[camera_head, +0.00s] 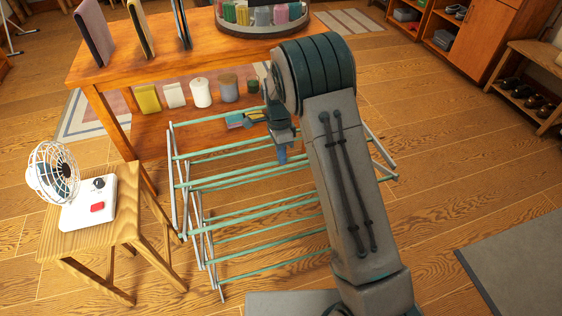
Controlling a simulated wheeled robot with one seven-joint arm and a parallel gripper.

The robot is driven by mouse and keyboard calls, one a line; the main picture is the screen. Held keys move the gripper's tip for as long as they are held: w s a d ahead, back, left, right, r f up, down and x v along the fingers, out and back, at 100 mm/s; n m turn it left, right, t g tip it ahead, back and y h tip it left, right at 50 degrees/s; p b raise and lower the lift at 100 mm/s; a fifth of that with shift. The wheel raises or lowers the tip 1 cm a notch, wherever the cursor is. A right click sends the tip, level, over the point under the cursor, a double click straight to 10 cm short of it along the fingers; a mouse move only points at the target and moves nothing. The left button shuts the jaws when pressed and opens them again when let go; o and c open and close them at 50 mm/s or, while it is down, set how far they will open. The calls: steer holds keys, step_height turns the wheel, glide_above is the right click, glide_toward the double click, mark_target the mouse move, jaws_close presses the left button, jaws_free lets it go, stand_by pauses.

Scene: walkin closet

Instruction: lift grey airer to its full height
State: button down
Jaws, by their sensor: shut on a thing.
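The airer (262,221) stands on the wooden floor in the middle of the view. It has pale green rails and light grey side legs, with its rails spread at several levels. My gripper (281,156) is over the airer's far part, pointing down, and is shut on one of its rails. The fingertips are small here, and my arm hides the airer's right part and some of the rails.
A wooden stool (112,233) with a white fan (55,173) stands close to the airer's left. A wooden table (180,48) with several containers on its lower shelf is just behind. Shoe shelves (530,85) stand far right. Floor to the right is clear up to a grey mat (525,262).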

step_height(320, 180, up, 39)
steer(key=p, duration=2.2)
steer(key=c, duration=1.5)
jaws_free()
steer(key=shift+f, duration=0.15)
steer(key=w+r, duration=0.1)
steer(key=r, duration=0.8)
steer(key=w+r, duration=0.1)
steer(key=r, duration=0.3)
steer(key=shift+w+a+r, duration=0.3)
steer(key=shift+a, duration=0.05)
